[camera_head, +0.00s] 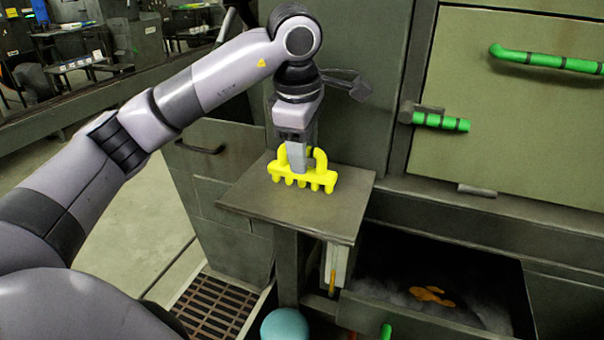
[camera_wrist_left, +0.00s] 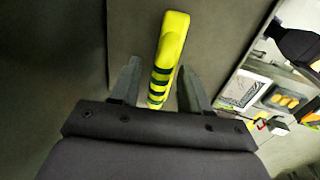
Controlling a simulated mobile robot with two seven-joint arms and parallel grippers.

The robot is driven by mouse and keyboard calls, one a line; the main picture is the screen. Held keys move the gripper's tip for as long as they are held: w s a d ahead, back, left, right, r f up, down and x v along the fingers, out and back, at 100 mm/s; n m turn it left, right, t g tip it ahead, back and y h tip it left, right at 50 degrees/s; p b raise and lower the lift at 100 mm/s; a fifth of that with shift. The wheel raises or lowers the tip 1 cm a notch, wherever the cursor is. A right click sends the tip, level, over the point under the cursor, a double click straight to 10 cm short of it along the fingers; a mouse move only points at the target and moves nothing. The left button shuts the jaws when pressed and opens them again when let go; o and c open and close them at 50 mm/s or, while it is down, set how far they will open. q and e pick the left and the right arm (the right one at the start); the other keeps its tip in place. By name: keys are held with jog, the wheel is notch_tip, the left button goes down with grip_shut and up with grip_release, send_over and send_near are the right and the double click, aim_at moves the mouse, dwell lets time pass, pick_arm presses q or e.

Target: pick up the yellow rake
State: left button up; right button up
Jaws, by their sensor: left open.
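The yellow rake (camera_head: 318,181) sits on a small grey table (camera_head: 256,199), its short teeth down and its looped handle up. My left gripper (camera_head: 297,168) points down at the rake's handle from above. In the left wrist view the rake (camera_wrist_left: 171,45) lies between the two spread fingers of my left gripper (camera_wrist_left: 158,85). Gaps show between the rake and both fingers, so the gripper is open. In the head view my left gripper hides part of the rake's handle. My right gripper is in neither view.
A grey cabinet with green handles (camera_head: 545,58) stands at the right. Below it is an open bin (camera_head: 470,285) with an orange thing (camera_head: 431,296) inside. A teal round object (camera_head: 285,325) is at the bottom. A floor grate (camera_head: 214,304) lies left of the table.

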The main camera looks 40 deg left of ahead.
pick_arm(q)
jog(key=shift+f, duration=0.3)
grip_shut()
jog(key=shift+r, duration=0.1)
notch_tip(320, 180, up, 20)
jog(key=p, duration=0.5)
jog(key=c, duration=0.8)
grip_release()
grip_shut()
